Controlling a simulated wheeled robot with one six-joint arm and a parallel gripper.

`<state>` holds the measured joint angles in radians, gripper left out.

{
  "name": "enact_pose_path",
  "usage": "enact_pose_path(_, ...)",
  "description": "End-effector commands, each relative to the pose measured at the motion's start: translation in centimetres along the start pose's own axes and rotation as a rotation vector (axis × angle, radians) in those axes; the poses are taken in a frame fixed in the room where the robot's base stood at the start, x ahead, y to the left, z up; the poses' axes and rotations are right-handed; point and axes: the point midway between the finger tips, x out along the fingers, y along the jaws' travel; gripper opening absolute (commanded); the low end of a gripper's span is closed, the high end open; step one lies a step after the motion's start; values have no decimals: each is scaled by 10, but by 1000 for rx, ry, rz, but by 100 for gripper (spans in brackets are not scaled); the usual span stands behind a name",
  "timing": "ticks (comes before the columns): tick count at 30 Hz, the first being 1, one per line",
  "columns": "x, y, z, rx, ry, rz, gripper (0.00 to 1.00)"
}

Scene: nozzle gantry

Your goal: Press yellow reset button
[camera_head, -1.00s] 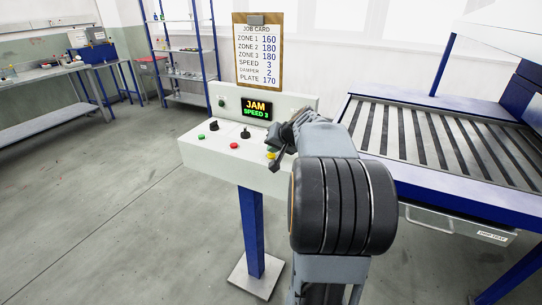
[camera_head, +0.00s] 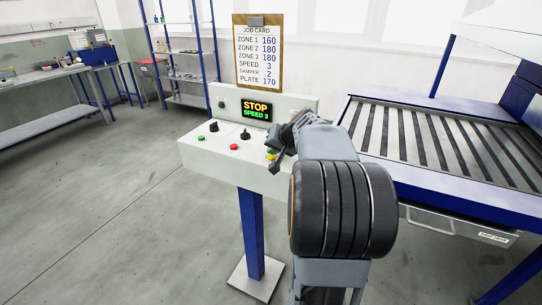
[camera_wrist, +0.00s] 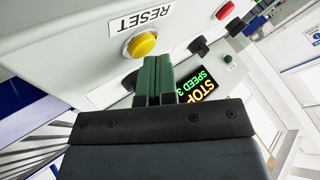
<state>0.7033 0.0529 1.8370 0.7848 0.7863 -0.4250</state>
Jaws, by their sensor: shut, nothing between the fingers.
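The yellow reset button (camera_head: 271,156) is at the right end of the control box's top, partly hidden behind my gripper (camera_head: 279,155). The wrist view shows the yellow button (camera_wrist: 142,44) as a round cap on a pale collar, beside a RESET label (camera_wrist: 140,20) that appears upside down. My gripper (camera_wrist: 157,60) is shut and empty. Its fingertips are right by the button's edge; I cannot tell whether they touch it. The display (camera_head: 256,110) reads STOP, SPEED 3.
A red button (camera_head: 234,146), a green button (camera_head: 201,137) and black knobs (camera_head: 245,134) share the control box (camera_head: 190,147). A job card (camera_head: 258,55) stands behind it. A slatted conveyor (camera_head: 440,140) is close on the right. Open floor (camera_head: 120,200) lies left.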

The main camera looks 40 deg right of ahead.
Motion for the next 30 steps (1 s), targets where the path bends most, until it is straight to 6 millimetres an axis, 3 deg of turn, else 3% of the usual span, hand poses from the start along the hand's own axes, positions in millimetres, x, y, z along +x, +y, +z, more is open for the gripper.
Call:
enact_pose_path(22,-12,-9,-9,0,1,0,0)
enact_pose_path(30,-27,-19,-20,-1,2,0,0)
